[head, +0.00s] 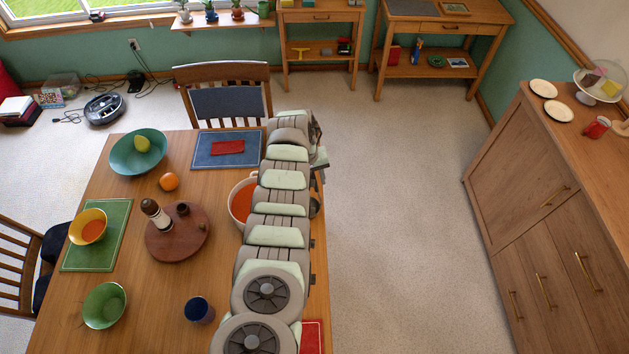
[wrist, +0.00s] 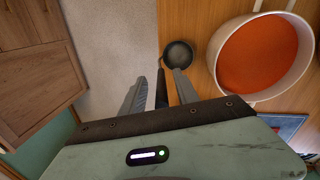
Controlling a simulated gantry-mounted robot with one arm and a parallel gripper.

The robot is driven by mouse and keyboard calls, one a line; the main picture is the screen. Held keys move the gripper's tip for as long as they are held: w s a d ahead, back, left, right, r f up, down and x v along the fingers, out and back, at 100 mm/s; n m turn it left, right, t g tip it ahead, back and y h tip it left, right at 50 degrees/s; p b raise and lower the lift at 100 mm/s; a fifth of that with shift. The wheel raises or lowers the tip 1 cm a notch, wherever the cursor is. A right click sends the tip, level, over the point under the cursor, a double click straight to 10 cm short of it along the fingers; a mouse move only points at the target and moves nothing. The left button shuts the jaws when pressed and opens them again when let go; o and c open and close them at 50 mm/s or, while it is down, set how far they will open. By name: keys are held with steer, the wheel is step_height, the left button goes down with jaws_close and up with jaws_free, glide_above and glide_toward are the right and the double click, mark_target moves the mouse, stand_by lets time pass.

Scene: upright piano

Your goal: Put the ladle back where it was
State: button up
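A dark grey ladle with a round bowl (wrist: 178,56) shows in the wrist view, at the table's edge beside the pot. In the head view the round bowl (head: 315,205) shows just right of my arm. My gripper (wrist: 160,78) has its two fingers apart. A dark strip that looks like the ladle's handle shows between them, with gaps on both sides. A white pot with orange contents (wrist: 258,54) is right of the ladle in the wrist view; my arm partly covers the pot (head: 241,201) in the head view. The gripper's fingertips are hidden in the head view.
The wooden table (head: 150,285) holds a teal bowl (head: 122,158), an orange (head: 169,182), a round brown board (head: 165,245) with a bottle, a yellow bowl (head: 88,226), a green bowl (head: 104,305) and a dark blue cup (head: 199,309). The floor (head: 400,200) right of the table is clear.

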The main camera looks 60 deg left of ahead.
step_height(320, 180, up, 11)
steer(key=s+b, duration=0.1)
steer(key=b, duration=0.1)
steer(key=shift+s+a, duration=0.2)
steer(key=shift+s, duration=0.05)
steer(key=shift+f, duration=0.1)
